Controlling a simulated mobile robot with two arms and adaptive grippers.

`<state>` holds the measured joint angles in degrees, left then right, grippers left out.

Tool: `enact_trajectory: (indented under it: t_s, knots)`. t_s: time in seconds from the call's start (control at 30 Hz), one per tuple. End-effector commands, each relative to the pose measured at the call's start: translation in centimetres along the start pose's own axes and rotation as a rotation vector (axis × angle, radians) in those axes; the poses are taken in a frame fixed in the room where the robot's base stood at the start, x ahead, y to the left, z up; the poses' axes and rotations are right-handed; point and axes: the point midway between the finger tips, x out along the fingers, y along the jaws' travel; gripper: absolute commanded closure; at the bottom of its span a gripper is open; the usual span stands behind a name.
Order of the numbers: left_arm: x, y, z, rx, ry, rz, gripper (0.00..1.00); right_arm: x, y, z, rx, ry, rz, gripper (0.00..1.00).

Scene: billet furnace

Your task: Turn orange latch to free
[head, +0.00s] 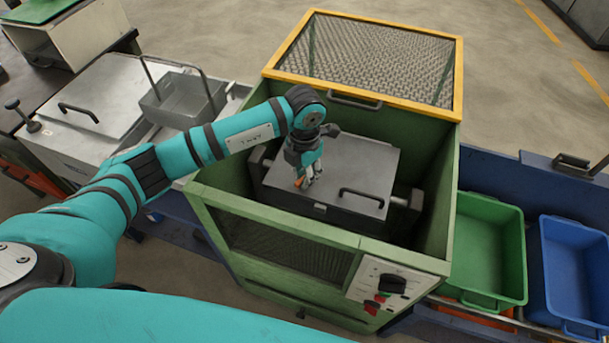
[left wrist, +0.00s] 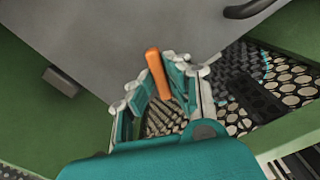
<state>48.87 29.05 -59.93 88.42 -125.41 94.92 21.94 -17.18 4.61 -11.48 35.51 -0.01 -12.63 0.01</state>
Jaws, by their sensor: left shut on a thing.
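The orange latch (left wrist: 157,72) shows in the left wrist view as a short orange bar at the edge of a grey metal lid (left wrist: 130,30). A small bit of the latch (head: 299,182) also shows in the head view, at the lid's front left. My left gripper (head: 306,178) reaches down into the green furnace housing (head: 300,236). In the left wrist view its fingers (left wrist: 160,90) stand on both sides of the latch and are shut on it. The latch's lower end is hidden between the fingers. My right gripper is not in view.
The lid has a black handle (head: 362,197). A raised yellow-framed mesh guard (head: 290,50) stands behind the housing. A control panel (head: 385,287) is at the front. Green (head: 522,240) and blue (head: 548,255) bins stand right. A metal basket (head: 158,112) is left.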

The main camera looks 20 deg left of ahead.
Motion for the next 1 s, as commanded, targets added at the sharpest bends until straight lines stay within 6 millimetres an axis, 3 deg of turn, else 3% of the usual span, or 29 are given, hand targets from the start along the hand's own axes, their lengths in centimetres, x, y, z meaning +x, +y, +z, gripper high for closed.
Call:
enact_trajectory:
  t_s: [0.5, 1.0]
  knots:
    - [-0.1, 0.06, 0.1, -0.361, -0.004, 0.001, 1.0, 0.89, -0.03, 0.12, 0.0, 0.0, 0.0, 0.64]
    - [-0.19, 0.08, 0.13, -0.442, -0.005, 0.0, 1.0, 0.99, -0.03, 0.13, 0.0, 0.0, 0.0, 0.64]
